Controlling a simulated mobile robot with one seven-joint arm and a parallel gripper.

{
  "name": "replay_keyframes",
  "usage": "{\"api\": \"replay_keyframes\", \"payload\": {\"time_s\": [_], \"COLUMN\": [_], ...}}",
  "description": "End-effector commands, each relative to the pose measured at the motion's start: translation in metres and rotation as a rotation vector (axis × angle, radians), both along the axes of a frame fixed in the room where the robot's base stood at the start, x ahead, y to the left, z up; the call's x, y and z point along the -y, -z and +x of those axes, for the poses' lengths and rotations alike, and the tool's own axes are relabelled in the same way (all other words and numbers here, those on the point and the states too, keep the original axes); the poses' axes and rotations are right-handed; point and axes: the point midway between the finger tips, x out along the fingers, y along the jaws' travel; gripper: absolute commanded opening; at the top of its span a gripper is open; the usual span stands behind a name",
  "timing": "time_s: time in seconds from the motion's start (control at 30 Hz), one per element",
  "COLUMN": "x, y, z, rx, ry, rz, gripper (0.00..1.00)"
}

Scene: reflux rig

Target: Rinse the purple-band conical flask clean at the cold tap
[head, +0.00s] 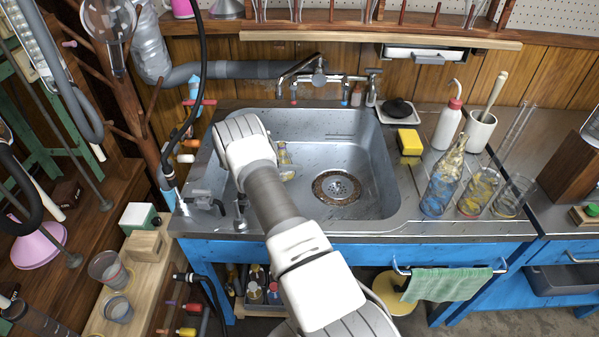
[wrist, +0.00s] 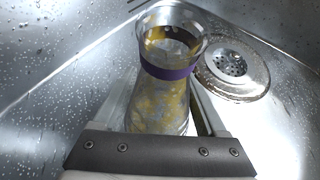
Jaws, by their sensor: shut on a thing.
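The purple-band conical flask (wrist: 165,85) is held in my gripper (wrist: 160,115), with yellow-brown residue on its glass and the purple band (wrist: 168,70) below its neck. Its open mouth points up and away from the wrist camera. In the head view the flask (head: 284,163) shows small inside the sink, left of the drain, with my arm covering part of it and my gripper. The metal sink basin (head: 375,150) has water drops on its walls. The taps (head: 318,77) stand at the sink's back edge, one with a blue mark and one with a red mark. No running water is visible.
The drain (head: 337,187) has a brown-stained ring. A black hose (head: 203,70) hangs at left.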

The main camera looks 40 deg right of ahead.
Motion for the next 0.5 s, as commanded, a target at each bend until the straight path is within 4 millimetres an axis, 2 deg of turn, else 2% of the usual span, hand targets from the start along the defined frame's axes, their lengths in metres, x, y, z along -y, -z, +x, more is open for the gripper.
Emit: {"api": "replay_keyframes", "payload": {"time_s": [0.1,0.5], "x": [-0.0002,-0.0004], "y": [0.0076,0.0112], "z": [0.0014,0.0013], "rx": [0.0,0.0], "ry": [0.0,-0.001], "rz": [-0.001,-0.001], "gripper": [0.09,0.09]}}
